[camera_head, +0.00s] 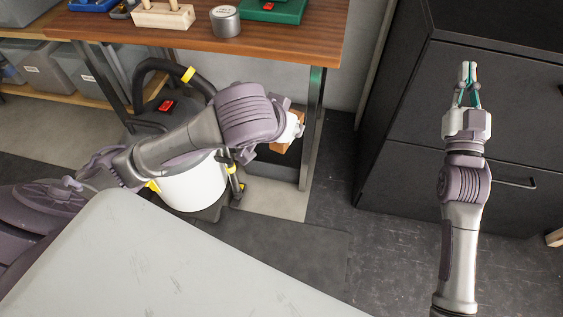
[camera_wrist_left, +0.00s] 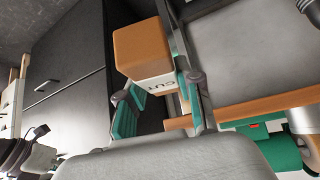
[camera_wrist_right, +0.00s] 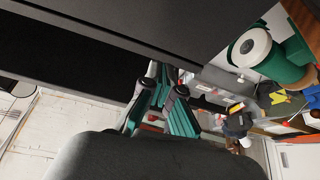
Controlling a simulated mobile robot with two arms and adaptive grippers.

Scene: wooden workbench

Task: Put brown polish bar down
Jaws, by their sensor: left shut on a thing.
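The brown polish bar (camera_wrist_left: 143,50) is a block with a white band lettered "CUT". My left gripper (camera_wrist_left: 160,100) is shut on it in the left wrist view. In the head view the bar (camera_head: 290,142) shows partly behind my left wrist, in front of the bench's right leg and below the tabletop. My right gripper (camera_head: 467,80) is held up in front of the black cabinet, with its fingertips close together. In the right wrist view my right gripper (camera_wrist_right: 163,85) shows its fingers near each other with nothing seen between them.
The wooden workbench (camera_head: 270,45) carries a metal tin (camera_head: 225,21), a wooden peg block (camera_head: 163,15) and a green case (camera_head: 273,9) at its back. A black drawer cabinet (camera_head: 420,170) stands right. A vacuum cleaner (camera_head: 190,185) stands under the bench. The bench's front strip is clear.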

